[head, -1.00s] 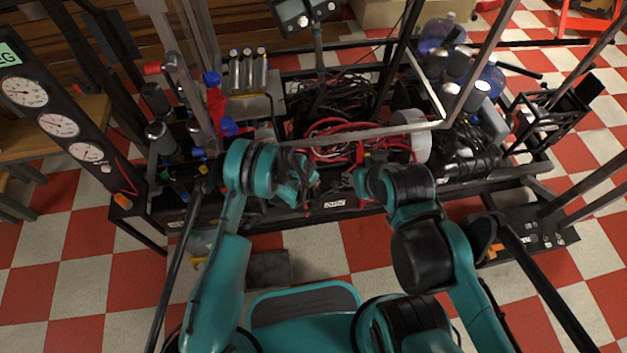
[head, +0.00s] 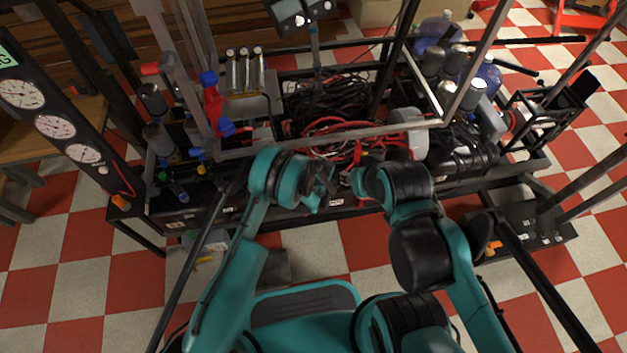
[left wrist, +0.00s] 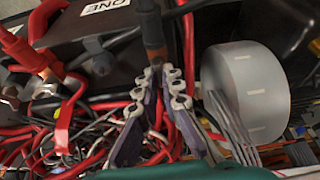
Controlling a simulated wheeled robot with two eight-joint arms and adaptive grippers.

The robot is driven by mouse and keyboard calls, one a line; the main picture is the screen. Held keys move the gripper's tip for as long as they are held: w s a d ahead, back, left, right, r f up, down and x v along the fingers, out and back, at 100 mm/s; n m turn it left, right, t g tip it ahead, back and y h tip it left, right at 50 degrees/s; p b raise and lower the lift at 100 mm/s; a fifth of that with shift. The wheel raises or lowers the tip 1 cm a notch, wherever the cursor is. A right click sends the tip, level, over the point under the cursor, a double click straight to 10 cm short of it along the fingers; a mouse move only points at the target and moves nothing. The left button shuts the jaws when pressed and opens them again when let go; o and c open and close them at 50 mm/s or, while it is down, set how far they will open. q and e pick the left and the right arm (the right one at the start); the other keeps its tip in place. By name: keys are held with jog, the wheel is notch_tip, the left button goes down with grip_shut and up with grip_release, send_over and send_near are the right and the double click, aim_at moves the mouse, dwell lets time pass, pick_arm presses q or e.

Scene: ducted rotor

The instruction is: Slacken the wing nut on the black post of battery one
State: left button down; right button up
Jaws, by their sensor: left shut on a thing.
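Battery one (left wrist: 75,42) is a black case with a white label reading ONE at the top of the left wrist view. A dark upright piece with a brownish lower end (left wrist: 154,42), probably at the black post, stands in front of it. My left gripper (left wrist: 166,78) has its two fingertips close around the lower end of this piece. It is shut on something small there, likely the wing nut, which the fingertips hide. In the head view my left gripper (head: 325,185) is over the rack's front edge. My right gripper (head: 354,181) is close on its right, its fingers hidden.
Red cables (left wrist: 75,120) crowd the left and lower part of the left wrist view. A large pale grey cylinder (left wrist: 245,95) stands close right of my left fingers. In the head view a metal frame bar (head: 325,138) crosses behind both hands.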

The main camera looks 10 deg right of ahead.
pick_arm(q)
jog(key=shift+s+d+f+n+y, duration=0.1)
jog(key=shift+n+y, duration=0.3)
jog(key=shift+n, duration=0.6)
jog(key=c, duration=1.7)
grip_release()
jog(key=v, duration=1.2)
jog(key=shift+d, duration=0.1)
